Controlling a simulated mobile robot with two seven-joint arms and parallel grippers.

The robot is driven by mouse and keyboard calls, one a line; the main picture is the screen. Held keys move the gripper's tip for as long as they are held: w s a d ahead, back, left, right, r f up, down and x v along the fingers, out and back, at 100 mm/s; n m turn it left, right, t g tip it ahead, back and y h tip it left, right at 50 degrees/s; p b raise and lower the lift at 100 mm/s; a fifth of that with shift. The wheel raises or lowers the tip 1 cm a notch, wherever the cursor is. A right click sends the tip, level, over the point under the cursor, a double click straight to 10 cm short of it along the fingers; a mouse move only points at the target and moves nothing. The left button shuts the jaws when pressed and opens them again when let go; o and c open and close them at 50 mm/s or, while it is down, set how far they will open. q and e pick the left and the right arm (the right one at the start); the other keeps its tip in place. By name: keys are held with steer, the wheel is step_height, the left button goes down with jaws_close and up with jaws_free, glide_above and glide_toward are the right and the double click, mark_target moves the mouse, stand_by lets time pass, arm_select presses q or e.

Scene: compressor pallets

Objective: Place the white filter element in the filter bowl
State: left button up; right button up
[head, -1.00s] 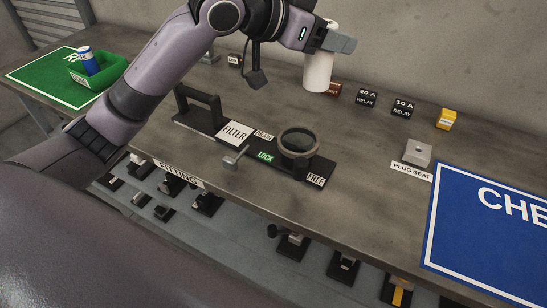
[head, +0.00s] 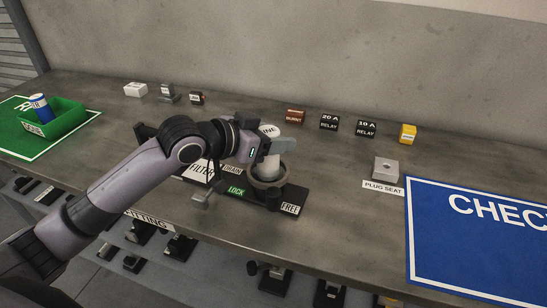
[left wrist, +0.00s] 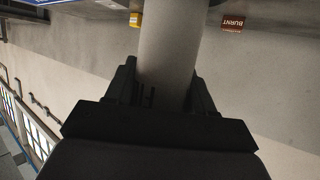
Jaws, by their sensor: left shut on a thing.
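The white filter element (head: 269,131) is upright in the jaws of my left gripper (head: 276,148), which is shut on it. In the left wrist view the element (left wrist: 168,45) shows as a pale cylinder between the dark fingers. Its lower end is at the round dark filter bowl (head: 268,185), within the outline of the grey rim. I cannot tell how deep it sits or whether it touches the bowl. The bowl stands on a black base with FILTER, DRAIN, LOCK and FREE labels. My right gripper is not in view.
A small metal lever (head: 201,197) stands left of the bowl. Relay blocks (head: 329,122), a BURNT block (head: 295,116) and a yellow block (head: 408,134) line the back. The plug seat (head: 386,170) and blue mat (head: 480,235) lie right. A green bin (head: 62,121) is far left.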

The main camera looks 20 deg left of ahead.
mark_target(274, 157)
arm_select(q)
steer(key=shift+f, duration=2.35)
steer(key=shift+f, duration=0.1)
steer(key=o, duration=1.1)
steer(key=shift+c, duration=0.2)
steer(key=shift+r, duration=0.2)
steer(key=v, duration=1.2)
steer(key=shift+a+f, duration=0.1)
steer(key=shift+f, duration=0.05)
